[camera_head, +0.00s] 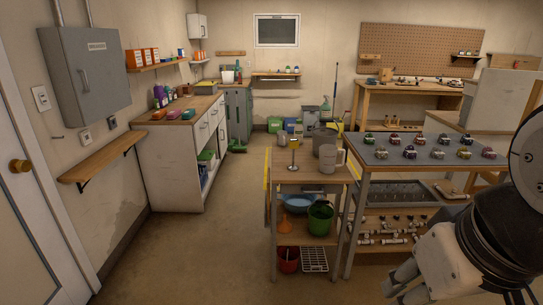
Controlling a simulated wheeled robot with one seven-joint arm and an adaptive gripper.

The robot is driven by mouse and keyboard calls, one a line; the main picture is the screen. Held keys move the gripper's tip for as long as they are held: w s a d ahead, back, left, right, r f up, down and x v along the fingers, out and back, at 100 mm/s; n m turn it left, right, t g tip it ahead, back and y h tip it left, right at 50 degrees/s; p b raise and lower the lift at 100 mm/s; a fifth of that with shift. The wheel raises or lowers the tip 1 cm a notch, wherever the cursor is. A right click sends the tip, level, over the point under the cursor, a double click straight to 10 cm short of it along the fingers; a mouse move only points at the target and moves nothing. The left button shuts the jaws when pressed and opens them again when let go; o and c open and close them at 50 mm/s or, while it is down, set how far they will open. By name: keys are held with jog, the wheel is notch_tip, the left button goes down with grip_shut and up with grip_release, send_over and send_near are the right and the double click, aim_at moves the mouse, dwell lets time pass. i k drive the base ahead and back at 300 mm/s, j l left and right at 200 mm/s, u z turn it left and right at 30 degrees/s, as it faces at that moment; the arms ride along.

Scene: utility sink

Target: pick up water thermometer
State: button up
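A thin upright item with a small round yellowish head (294,145) stands on the wooden top of the cart (292,178), left of a grey jug. It looks like a dial on a stem and may be the water thermometer, but it is too small to be sure. My gripper (405,285) appears to be the pale jointed part at the bottom right, beside my arm. It is in front of the shelving and well away from the cart top. Its fingertips are not clear, and I see nothing held in it.
The grey jug (329,158) and a grey pot stand close by. A table with several small valve-like parts (416,154) adjoins the cart on the right. Buckets (320,217) sit on the cart's lower shelves. The floor (205,245) left of the cart is clear.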

aim_at(294, 144)
jog(key=i, duration=0.7)
jog(key=i+j, duration=0.15)
jog(key=i, duration=0.5)
jog(key=i+z, duration=0.1)
jog(key=i, duration=0.6)
jog(key=i+j, duration=0.2)
jog(key=i, duration=0.5)
